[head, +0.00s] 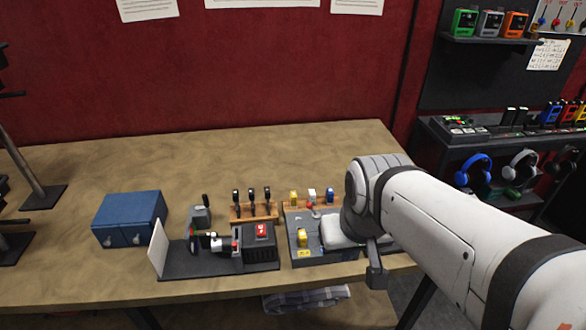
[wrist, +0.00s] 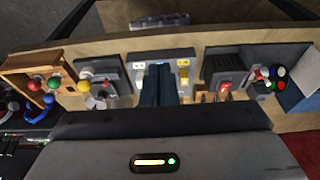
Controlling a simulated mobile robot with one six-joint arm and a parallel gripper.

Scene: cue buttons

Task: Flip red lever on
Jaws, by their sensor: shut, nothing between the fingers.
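A red ball-topped lever (wrist: 35,85) stands at the left of the wrist view beside green and blue ones. A smaller red knob (head: 309,205) stands near the grey switch box. I cannot tell which is the named lever, or its on or off state. My gripper (wrist: 158,70) is shut and empty over the grey switch box (wrist: 166,56), apart from the black box.
A blue cabinet (head: 128,218) stands at left. The back of the table (head: 270,155) is clear.

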